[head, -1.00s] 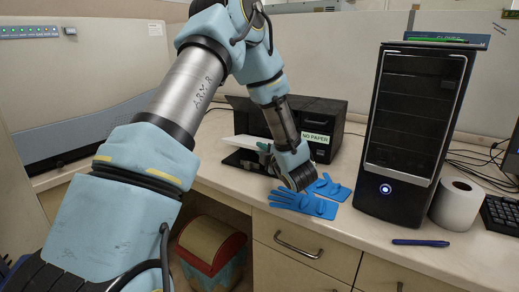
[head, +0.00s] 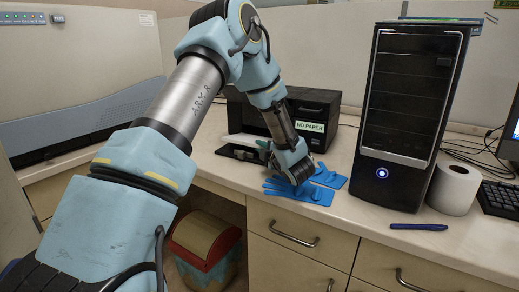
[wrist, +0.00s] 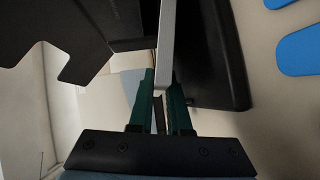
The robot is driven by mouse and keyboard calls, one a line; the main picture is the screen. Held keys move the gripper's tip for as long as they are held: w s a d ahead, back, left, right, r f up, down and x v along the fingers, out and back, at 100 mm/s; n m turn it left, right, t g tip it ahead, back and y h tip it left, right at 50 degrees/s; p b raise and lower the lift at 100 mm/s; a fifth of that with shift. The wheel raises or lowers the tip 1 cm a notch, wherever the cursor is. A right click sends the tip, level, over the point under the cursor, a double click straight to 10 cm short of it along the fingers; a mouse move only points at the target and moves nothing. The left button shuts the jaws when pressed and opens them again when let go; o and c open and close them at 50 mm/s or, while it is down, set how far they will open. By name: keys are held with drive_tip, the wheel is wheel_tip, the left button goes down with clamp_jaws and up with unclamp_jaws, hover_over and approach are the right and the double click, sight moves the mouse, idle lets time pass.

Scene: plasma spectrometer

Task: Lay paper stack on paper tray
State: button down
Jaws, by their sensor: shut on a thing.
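The paper stack (head: 246,139) is a thin white slab, held roughly level in front of the black printer. It shows edge-on as a pale bar in the wrist view (wrist: 166,42). My gripper (head: 266,146) is shut on its near edge, with the green fingers (wrist: 162,92) on either side of it. The black paper tray (head: 238,153) sticks out at the printer's front, just below the stack. A dark slab beside the stack in the wrist view (wrist: 218,60) looks like this tray. I cannot tell whether stack and tray touch. My wrist hides part of both.
The black printer (head: 322,108) has a "NO PAPER" label. Blue gloves (head: 318,193) lie on the desk beneath my wrist. A black computer tower (head: 405,95), a paper roll (head: 453,188) and a blue pen (head: 419,227) are to the right. A bin (head: 207,248) is under the desk.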

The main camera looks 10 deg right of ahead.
drive_tip(key=c, duration=0.8)
unclamp_jaws()
drive_tip(key=b+v, duration=0.3)
drive_tip(key=v, duration=0.8)
drive_tip(key=shift+w+d, duration=0.1)
